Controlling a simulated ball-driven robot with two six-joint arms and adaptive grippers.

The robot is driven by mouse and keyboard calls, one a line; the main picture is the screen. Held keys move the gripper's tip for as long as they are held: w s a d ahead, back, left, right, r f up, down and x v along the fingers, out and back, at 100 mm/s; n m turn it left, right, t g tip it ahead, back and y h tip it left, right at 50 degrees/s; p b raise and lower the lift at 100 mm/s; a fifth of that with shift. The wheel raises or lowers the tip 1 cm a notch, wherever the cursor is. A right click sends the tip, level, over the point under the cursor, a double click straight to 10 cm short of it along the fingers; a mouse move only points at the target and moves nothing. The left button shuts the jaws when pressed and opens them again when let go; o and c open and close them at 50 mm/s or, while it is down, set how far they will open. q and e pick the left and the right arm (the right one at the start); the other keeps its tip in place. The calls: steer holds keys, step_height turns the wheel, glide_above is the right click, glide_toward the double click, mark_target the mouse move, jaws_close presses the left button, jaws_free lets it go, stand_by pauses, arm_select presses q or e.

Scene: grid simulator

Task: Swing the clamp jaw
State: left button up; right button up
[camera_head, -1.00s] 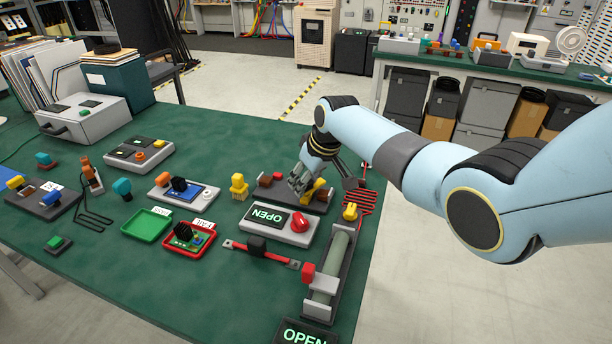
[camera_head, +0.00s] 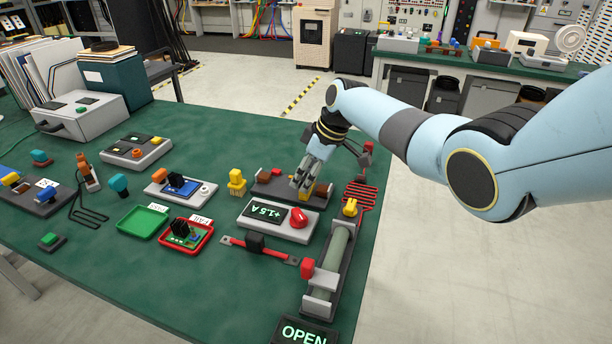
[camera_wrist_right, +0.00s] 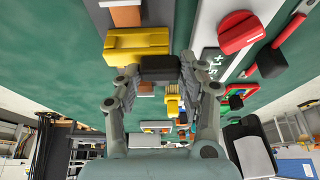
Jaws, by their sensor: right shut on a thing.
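The clamp fixture (camera_head: 268,190) has a dark base with a reddish-brown block on it, right of centre on the green table. Its yellow clamp jaw (camera_head: 321,190) is partly hidden behind my right gripper (camera_head: 303,186), which points down over the fixture. In the right wrist view the yellow jaw (camera_wrist_right: 137,45) lies beside a dark block (camera_wrist_right: 160,68). My right gripper's fingers (camera_wrist_right: 158,74) are shut on this dark block, which appears to join the yellow jaw. My left gripper is not in view.
A meter box (camera_head: 292,232) with a red knob (camera_head: 299,217) stands just in front and reads +1.5 A. A rheostat (camera_head: 331,265), a red-ended bar (camera_head: 238,243) and a red coil (camera_head: 360,195) lie close by. Green and red trays (camera_head: 144,222) sit to the left.

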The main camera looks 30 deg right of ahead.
steer(key=shift+r, duration=0.1)
steer(key=o, duration=1.2)
steer(key=shift+c, duration=0.2)
steer(key=v, duration=1.2)
steer(key=shift+w, duration=0.1)
